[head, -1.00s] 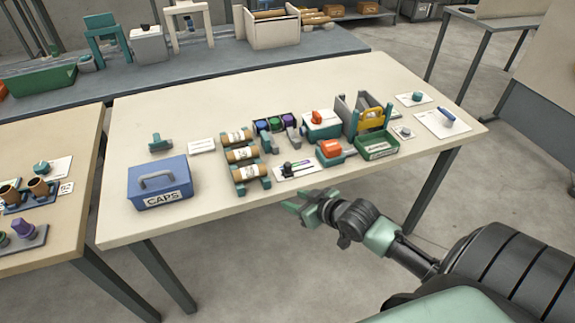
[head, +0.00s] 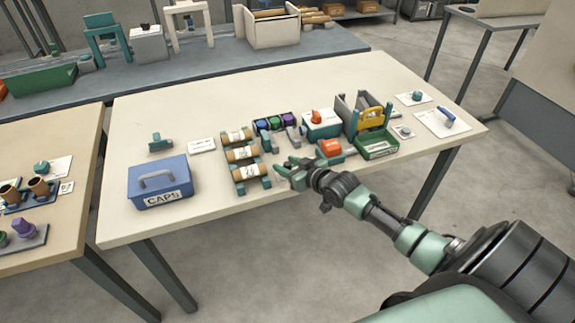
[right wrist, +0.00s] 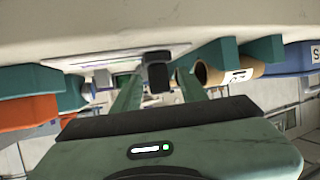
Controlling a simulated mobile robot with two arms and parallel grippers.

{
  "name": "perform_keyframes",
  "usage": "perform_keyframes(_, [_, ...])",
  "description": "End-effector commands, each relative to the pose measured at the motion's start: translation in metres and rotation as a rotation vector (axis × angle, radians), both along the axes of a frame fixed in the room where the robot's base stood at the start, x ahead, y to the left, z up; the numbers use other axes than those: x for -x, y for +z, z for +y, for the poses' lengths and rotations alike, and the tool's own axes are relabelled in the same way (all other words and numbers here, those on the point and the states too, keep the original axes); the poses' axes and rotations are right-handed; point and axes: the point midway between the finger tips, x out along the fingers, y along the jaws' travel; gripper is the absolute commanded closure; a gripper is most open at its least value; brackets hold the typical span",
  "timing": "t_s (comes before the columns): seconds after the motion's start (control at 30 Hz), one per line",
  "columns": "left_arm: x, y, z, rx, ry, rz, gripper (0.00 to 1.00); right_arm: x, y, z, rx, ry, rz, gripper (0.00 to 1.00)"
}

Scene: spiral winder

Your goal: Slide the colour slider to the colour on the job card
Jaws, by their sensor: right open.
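The colour slider's white plate (right wrist: 95,60) with a thin coloured strip shows at the top of the right wrist view. Its black knob (right wrist: 158,74) stands between the two green fingers there. In the head view my right gripper (head: 282,168) is over the slider at the table's front and hides most of it. The right gripper is open; I cannot tell whether a finger touches the knob. A small white card (head: 202,145) with unreadable print lies left of the wooden rolls; I cannot tell if it is the job card. My left gripper is not in view.
A rack of wooden rolls (head: 243,154) stands close left of the right gripper. An orange-topped block (head: 330,147) and a green tray (head: 378,151) are close on its right. A blue CAPS box (head: 160,184) sits farther left. The table's front edge is near.

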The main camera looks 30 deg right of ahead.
Motion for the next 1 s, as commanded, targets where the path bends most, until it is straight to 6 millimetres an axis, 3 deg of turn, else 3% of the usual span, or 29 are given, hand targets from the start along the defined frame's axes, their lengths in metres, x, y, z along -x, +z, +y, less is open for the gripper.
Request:
perform_keyframes(0.17, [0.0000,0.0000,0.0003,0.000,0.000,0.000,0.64,0.0002,-0.0002,0.0001,0.000,0.000,0.000,0.60])
perform_keyframes(0.3, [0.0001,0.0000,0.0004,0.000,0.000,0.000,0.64,0.0003,-0.0001,0.0000,0.000,0.000,0.000,0.99])
perform_keyframes(1.0, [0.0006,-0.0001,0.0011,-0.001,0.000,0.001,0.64,0.0005,-0.0001,-0.0001,0.000,0.000,0.001,1.00])
